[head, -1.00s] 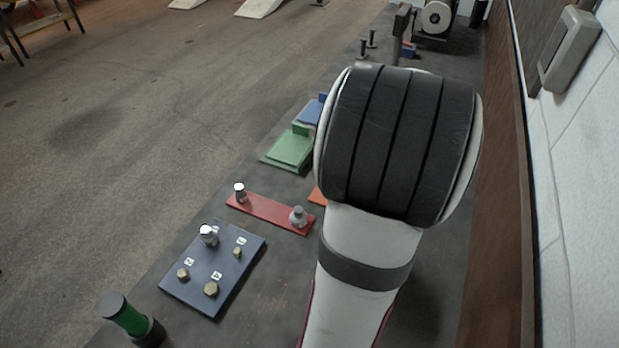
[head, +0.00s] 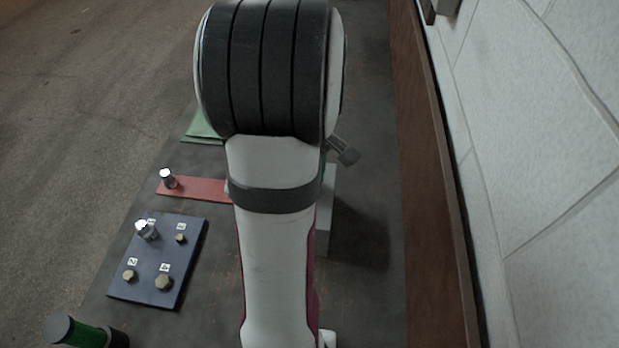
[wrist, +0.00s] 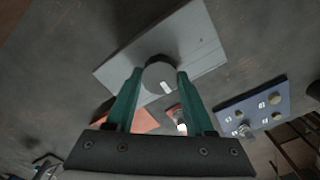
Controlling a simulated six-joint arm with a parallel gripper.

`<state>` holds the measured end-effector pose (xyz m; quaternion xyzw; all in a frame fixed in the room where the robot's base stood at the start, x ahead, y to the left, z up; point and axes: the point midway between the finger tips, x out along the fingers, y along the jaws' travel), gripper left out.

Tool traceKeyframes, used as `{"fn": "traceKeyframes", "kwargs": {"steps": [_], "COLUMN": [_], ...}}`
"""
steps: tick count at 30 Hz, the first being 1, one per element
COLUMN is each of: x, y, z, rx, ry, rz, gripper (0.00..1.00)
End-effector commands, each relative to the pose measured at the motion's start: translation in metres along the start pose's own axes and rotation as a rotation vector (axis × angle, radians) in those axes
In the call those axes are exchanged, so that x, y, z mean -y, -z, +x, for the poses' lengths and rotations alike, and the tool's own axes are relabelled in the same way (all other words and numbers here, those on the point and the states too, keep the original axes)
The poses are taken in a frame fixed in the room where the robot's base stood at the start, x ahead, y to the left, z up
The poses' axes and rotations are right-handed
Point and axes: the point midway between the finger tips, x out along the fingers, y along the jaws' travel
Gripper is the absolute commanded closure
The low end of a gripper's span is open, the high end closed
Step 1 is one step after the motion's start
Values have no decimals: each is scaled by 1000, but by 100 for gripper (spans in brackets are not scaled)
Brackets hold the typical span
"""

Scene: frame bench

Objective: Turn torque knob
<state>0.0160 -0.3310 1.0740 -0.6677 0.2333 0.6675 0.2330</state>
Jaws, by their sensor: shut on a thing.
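The torque knob (wrist: 160,77) is a round dark grey knob with a white mark on its near side, in the wrist view. It sits on a light grey plate (wrist: 205,45). My gripper (wrist: 159,74) has its two green fingers closed on either side of the knob, touching it. In the head view, part of a light grey block (head: 326,210) shows to the right of my arm.
A blue plate (head: 150,285) with several bolts and number labels lies left of my arm. A red strip (head: 200,190) with a metal post (head: 167,178) and a green piece (head: 202,130) lie farther away. The wall is at right.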

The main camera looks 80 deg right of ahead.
Motion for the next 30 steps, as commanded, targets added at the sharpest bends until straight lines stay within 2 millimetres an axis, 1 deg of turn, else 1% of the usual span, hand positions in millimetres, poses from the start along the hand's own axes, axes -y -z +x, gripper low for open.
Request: {"fn": "traceKeyframes", "kwargs": {"steps": [5, 11, 17, 30], "x": [0, 0, 0, 0], "y": [0, 0, 0, 0], "z": [0, 0, 0, 0], "rx": [0, 0, 1, 1], "ry": [1, 1, 1, 1], "rz": [18, 105, 268, 688], "gripper": [100, 100, 100, 100]}}
